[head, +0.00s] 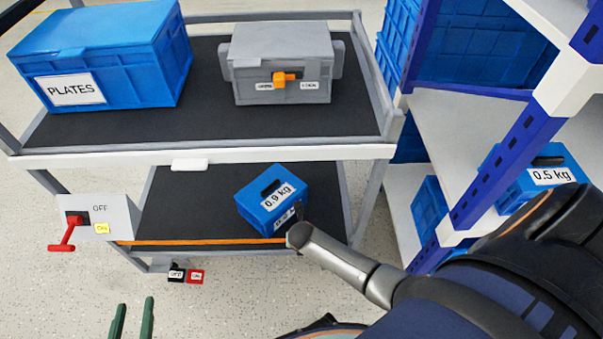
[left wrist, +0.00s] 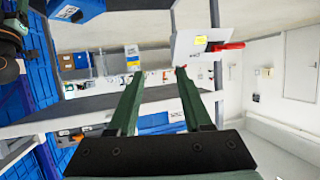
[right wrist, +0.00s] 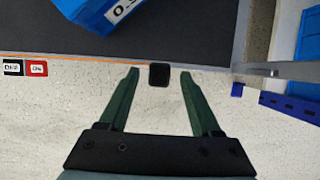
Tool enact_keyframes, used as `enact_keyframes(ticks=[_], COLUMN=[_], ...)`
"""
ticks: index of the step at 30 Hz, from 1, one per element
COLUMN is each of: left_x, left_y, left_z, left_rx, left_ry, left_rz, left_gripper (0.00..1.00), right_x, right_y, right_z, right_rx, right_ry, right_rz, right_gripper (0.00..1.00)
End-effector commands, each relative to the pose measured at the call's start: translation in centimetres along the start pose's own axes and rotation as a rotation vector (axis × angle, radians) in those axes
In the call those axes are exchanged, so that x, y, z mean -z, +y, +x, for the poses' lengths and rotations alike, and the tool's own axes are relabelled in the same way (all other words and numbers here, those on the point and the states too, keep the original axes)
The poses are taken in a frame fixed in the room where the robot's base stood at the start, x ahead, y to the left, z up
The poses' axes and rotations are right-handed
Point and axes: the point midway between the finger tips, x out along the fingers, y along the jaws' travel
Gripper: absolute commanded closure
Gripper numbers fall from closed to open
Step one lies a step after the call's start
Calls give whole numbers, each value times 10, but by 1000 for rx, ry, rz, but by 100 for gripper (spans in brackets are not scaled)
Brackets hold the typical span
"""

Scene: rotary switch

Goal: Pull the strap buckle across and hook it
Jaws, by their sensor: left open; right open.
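An orange strap (head: 200,241) runs along the front edge of the cart's lower shelf; it also shows in the right wrist view (right wrist: 90,59). A small black block (right wrist: 158,75), which looks like the buckle, lies by the strap, between the fingertips of my right gripper (right wrist: 158,72). That gripper is open, with gaps on both sides of the block. Its fingers are hidden in the head view. My left gripper (head: 133,303) is open and empty, low at the front left; it also shows in the left wrist view (left wrist: 159,71). A hook cannot be made out.
A blue 0.9 kg box (head: 272,200) sits on the lower shelf. A panel (head: 108,214) with a red lever (head: 64,236) is at the cart's left. Above are a PLATES crate (head: 125,60) and a grey case (head: 283,55). A blue rack (head: 490,185) stands right.

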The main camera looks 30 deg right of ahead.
Motion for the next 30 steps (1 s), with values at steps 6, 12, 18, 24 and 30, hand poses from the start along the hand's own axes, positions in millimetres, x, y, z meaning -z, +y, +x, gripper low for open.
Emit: enact_keyframes(ticks=[6, 12, 18, 24, 30], left_x=[46, 77, 90, 91, 91], left_y=[-6, -8, -8, -8, -8], left_z=[-1, -6, -10, -10, -10], left_rx=[12, 17, 19, 20, 20], left_ry=[184, 303, 353, 358, 357], left_rz=[54, 87, 103, 104, 104], left_gripper=[50, 50, 50, 50, 50], right_x=[0, 0, 0, 0, 0], right_y=[0, 0, 0, 0, 0], right_z=[14, 21, 24, 24, 24], right_rx=[0, 0, 0, 0, 0], right_ry=[-1, -1, -1, -1, -1], right_rz=[-1, 0, 0, -1, -1], right_gripper=[35, 35, 35, 35, 50])
